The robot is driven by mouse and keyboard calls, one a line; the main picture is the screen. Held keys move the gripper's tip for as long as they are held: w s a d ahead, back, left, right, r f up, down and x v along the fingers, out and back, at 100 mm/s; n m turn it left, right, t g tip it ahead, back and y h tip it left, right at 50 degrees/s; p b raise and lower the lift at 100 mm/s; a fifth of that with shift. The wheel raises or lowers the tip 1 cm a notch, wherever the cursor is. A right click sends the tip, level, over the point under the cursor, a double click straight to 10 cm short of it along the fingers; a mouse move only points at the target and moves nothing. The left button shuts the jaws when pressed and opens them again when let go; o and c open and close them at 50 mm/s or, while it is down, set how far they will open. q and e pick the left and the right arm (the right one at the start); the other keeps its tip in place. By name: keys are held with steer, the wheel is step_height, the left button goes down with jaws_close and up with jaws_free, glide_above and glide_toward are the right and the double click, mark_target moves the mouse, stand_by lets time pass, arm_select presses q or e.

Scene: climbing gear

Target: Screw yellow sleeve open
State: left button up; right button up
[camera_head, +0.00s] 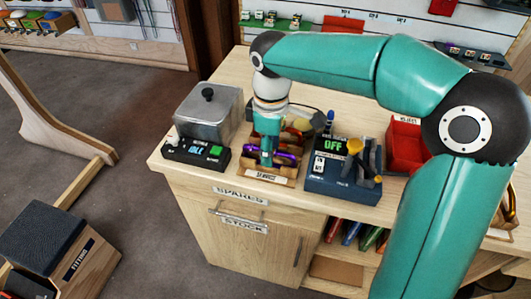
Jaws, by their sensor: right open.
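My right gripper (267,155) points down over a small wooden tray (266,179) with a label on its front. Its fingers are small and partly merge with the tray's contents; it is open. A purple item (288,154), perhaps a carabiner, lies in the tray beside the fingers. I cannot make out a yellow sleeve for certain; the gripper may hide it. A yellow-topped part (354,147) stands on the dark blue device (341,187), right of the tray. My left gripper is not in view.
A grey metal box (209,112) on a black base with a lit display stands left of the tray. The blue device's display reads OFF. A red bin (403,140) is farther right, behind my right arm. The wooden counter's (163,158) left edge is near the metal box.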

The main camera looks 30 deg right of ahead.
steer(key=shift+r+p, duration=0.5)
steer(key=shift+r, duration=0.35)
steer(key=shift+s+a, duration=0.45)
steer(key=shift+a, duration=0.2)
steer(key=shift+f+b, duration=0.25)
steer(key=shift+b, duration=0.1)
steer(key=shift+f+b, duration=0.9)
steer(key=shift+f, duration=0.35)
steer(key=shift+d, duration=0.1)
